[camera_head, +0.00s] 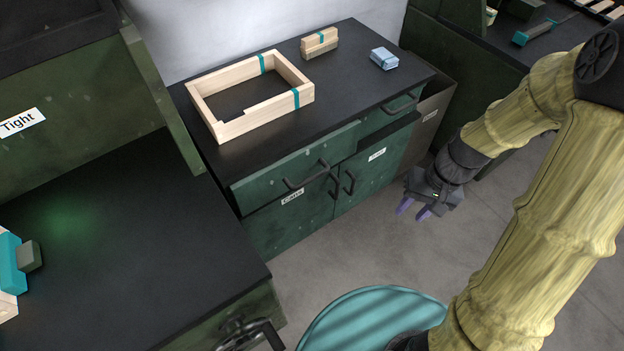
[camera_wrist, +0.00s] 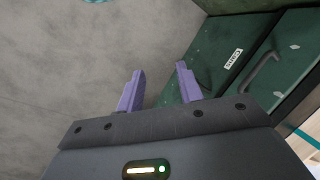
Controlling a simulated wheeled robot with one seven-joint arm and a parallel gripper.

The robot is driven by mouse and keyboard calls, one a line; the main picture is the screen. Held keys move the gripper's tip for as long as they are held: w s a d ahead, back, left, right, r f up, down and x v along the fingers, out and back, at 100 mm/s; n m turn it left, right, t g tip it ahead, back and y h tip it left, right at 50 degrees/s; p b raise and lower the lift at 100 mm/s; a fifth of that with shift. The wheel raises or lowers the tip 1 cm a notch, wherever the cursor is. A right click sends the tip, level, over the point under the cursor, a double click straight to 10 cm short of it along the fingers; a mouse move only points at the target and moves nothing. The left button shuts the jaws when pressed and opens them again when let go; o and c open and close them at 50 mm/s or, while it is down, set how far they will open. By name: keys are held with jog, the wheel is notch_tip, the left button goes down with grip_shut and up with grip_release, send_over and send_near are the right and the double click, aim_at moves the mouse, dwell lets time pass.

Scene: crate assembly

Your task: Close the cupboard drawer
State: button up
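The green cupboard (camera_head: 265,232) stands in the middle of the head view with a black top. Its left drawer (camera_head: 255,180), with a dark bar handle (camera_head: 307,177), juts out a little past the front. There, green cupboard fronts (camera_wrist: 225,35) and a dark handle (camera_wrist: 262,70) show at the right.
On the cupboard top lie a wooden frame (camera_head: 262,122) with teal corners, a small wooden block stack (camera_head: 319,42) and a pale blue pack (camera_head: 384,58). A black-topped bench (camera_head: 120,250) is at left. A round teal object (camera_head: 365,320) is at the bottom. Grey floor lies between.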

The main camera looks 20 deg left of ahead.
aim_at(317, 178)
jog(key=w+a+f+m+y+b, duration=0.1)
jog(key=w+a+f+y+b, duration=0.1)
jog(key=w+a+f+y, duration=0.6)
jog(key=w+y, duration=0.3)
jog(key=y, duration=0.2)
jog(key=shift+w+a+f+y+b, duration=0.2)
jog(key=shift+f+y+b, duration=0.1)
jog(key=shift+y, duration=0.1)
jog(key=a+b, duration=0.1)
jog(key=a, duration=0.4)
jog(key=s+a+f, duration=0.1)
jog(key=a, duration=0.5)
jog(key=a+f+b, duration=0.1)
jog(key=a, duration=0.5)
jog(key=shift+s+a+f+b, duration=0.1)
jog(key=shift+s+f+b, duration=0.05)
jog(key=shift+s+b, duration=0.15)
grip_shut()
